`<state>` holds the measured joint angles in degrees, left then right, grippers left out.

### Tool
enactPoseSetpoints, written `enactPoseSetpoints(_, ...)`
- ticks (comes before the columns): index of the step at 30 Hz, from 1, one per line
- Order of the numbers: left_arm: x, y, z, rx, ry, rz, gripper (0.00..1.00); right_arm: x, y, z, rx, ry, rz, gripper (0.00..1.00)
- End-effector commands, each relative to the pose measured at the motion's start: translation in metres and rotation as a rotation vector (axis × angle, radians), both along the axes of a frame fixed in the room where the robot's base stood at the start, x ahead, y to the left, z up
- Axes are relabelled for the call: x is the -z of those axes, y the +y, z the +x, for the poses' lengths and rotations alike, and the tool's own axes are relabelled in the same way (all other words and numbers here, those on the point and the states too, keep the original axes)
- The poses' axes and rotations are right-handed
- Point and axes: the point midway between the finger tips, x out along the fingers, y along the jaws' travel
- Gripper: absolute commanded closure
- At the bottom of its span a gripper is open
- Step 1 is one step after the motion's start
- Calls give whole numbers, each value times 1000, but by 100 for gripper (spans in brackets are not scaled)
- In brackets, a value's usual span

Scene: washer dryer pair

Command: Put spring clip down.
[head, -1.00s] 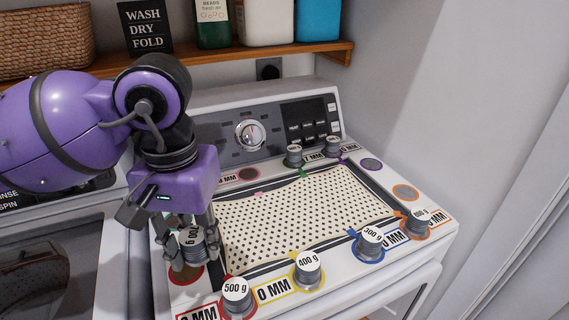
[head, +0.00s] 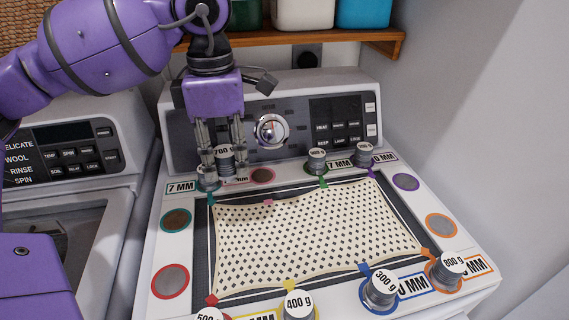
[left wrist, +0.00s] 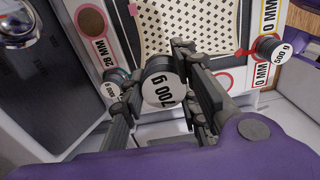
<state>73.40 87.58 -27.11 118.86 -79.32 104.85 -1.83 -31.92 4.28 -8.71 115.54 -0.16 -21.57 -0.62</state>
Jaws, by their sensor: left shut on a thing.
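My left gripper (head: 222,168) points down over the back left of the white machine top. It is shut on a grey cylindrical weight marked 700 g (head: 223,153). In the left wrist view the 700 g weight (left wrist: 162,90) sits between the fingers. Another weight (head: 207,180) stands close beside the fingers on the left, near a 7 MM label. A dotted cloth (head: 310,235) lies on the top with small coloured tabs at its edges, such as a pink one (head: 268,202). I cannot pick out which part is the spring clip. My right gripper is out of view.
Weights marked 400 g (head: 298,304), 300 g (head: 381,290) and 800 g (head: 449,268) stand along the front. Two more weights stand at the back. Teal (head: 176,220) and red (head: 170,281) round spots on the left are bare. The control panel (head: 272,130) rises behind the gripper.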

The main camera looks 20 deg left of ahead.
Motion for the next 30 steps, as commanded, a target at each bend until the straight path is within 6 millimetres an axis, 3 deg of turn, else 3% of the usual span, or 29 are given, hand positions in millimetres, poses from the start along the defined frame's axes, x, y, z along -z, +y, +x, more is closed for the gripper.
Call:
enactPoseSetpoints(3,-4,9,1,-158,-1,1,100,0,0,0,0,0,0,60)
enactPoseSetpoints(8,-2,12,11,-234,-1,-3,100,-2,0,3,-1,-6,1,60)
enactPoseSetpoints(19,35,12,97,-235,-2,-3,100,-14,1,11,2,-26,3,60)
enactPoseSetpoints(24,69,14,121,-234,-1,0,100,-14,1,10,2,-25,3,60)
enactPoseSetpoints(30,83,15,134,-233,-3,-1,100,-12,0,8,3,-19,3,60)
